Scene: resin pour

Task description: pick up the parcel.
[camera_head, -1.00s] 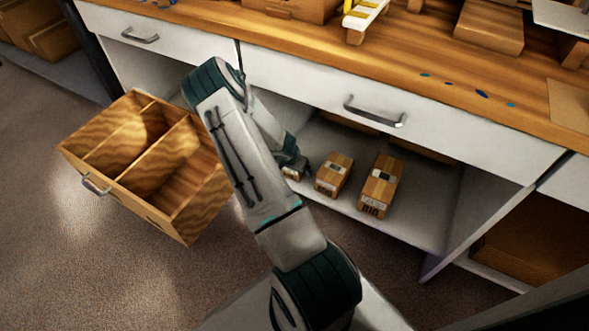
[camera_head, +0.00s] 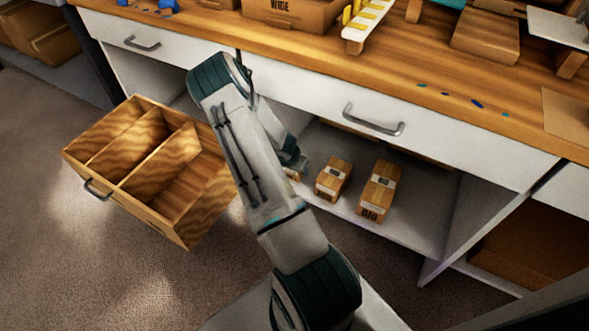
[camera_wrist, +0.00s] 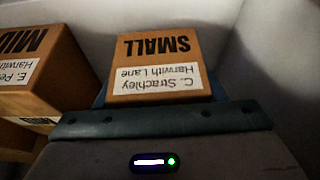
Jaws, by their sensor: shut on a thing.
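The small parcel, a brown box marked SMALL with a white name label (camera_wrist: 155,62), is in front of my gripper (camera_wrist: 158,112) in the wrist view. My gripper is shut on it, with the dark finger bar against its near side. In the head view my gripper (camera_head: 294,164) reaches into the open shelf under the bench, and only a sliver of the small parcel (camera_head: 292,174) shows. The middle parcel (camera_head: 333,180) and the biggest parcel (camera_head: 379,190) stand on the shelf to its right. The middle parcel, marked MID, also shows at the wrist view's left (camera_wrist: 40,70).
An open wooden drawer box (camera_head: 150,170) with compartments is on the left, below the bench. The bench top (camera_head: 380,70) and closed drawer front (camera_head: 330,95) overhang the shelf. The shelf's pale wall is close to the small parcel's right in the wrist view.

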